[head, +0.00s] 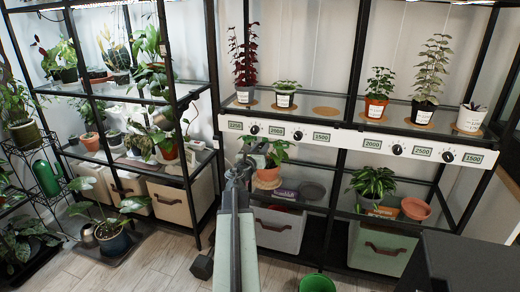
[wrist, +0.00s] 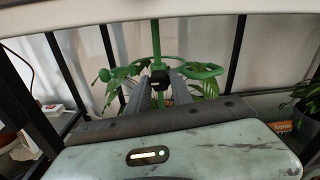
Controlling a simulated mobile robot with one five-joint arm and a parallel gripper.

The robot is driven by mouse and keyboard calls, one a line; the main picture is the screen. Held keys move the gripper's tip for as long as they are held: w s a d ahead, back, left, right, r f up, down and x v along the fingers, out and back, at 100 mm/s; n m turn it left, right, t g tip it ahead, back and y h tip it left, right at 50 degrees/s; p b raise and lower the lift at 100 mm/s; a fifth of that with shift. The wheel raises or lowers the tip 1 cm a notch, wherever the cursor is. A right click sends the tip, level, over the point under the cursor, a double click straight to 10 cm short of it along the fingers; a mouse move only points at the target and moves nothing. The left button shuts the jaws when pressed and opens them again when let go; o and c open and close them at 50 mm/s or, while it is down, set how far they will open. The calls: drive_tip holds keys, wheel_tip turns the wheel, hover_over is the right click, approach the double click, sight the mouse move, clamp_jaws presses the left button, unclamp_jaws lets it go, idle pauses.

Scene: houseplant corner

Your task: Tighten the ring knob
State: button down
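A small black knob (wrist: 157,77) with a pale mark sits at the stake. My gripper (wrist: 160,88) points at this knob, its two grey fingers apart with the knob between or just beyond their tips. Whether they touch it cannot be seen. In the head view my gripper (head: 246,160) reaches the leafy plant (head: 277,151) in the terracotta pot (head: 267,174) on the lower shelf.
A white rail (head: 340,138) with dials and number labels runs above the lower shelf. Black rack posts (wrist: 237,65) stand on both sides. A dark saucer (head: 313,190) and a purple package (head: 285,190) lie right of the pot. A green bucket (head: 317,283) stands on the floor.

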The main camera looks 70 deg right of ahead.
drive_tip(key=shift+w, duration=0.15)
drive_tip(key=shift+m, duration=0.4)
drive_tip(key=m, duration=0.3)
drive_tip(key=shift+p, duration=0.3)
drive_tip(key=m, duration=0.3)
drive_tip(key=shift+m, duration=0.3)
drive_tip(key=m, duration=0.3)
drive_tip(key=shift+r+y+p, duration=0.1)
drive_tip(key=shift+y+p, duration=0.2)
drive_tip(key=shift+p, duration=0.1)
drive_tip(key=shift+s+m+t, duration=0.15)
drive_tip(key=shift+m+t, duration=0.3)
drive_tip(key=shift+m, duration=4.15)
drive_tip(key=shift+s+m+t, duration=0.1)
drive_tip(key=shift+m+t, duration=0.35)
drive_tip(key=shift+m, duration=4.15)
